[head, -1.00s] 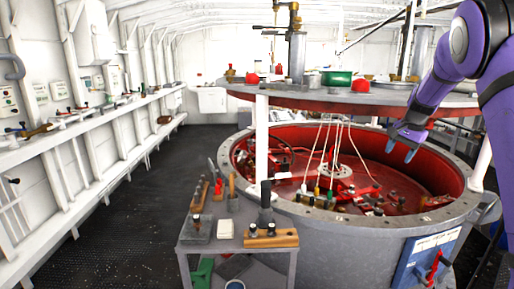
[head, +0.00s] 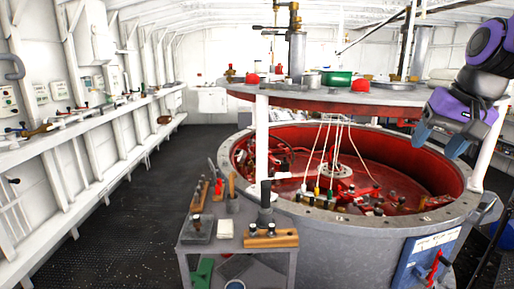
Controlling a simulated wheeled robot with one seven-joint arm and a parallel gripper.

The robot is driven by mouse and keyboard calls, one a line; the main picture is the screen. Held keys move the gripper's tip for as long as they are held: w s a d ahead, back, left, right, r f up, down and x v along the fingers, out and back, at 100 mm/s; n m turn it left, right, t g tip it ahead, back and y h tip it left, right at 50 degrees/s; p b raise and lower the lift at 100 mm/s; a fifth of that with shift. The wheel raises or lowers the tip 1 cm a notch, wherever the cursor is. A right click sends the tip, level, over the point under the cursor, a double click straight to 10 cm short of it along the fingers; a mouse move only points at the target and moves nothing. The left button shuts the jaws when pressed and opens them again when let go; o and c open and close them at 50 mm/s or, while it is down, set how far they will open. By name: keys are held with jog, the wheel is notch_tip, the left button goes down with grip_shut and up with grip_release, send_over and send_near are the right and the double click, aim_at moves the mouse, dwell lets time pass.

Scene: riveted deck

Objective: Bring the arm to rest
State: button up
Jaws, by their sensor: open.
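My gripper (head: 438,141) is at the right of the head view, in the air in front of the large round drum's right side. Its two blue-grey fingers point down and are apart, with nothing between them. My purple and dark arm comes in from the right edge above it. The gripper appears clear of the drum (head: 330,219) and of the round table top (head: 330,101).
A small grey table (head: 207,236) with tools and wooden blocks stands front centre. A blue panel with a red handle (head: 433,270) is at the lower right. A long shelf (head: 60,131) runs along the left wall. The dark floor (head: 125,210) between is clear.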

jog(key=s+a+f+n, duration=0.1)
jog(key=s+f+n, duration=0.1)
jog(key=s, duration=0.5)
jog(key=s+a+f+n+t+h, duration=0.1)
jog(key=s+a+f, duration=0.1)
jog(key=s, duration=0.6)
jog(key=shift+s+a+n+h, duration=0.25)
jog(key=shift+s+n+h, duration=0.05)
jog(key=shift+n, duration=0.1)
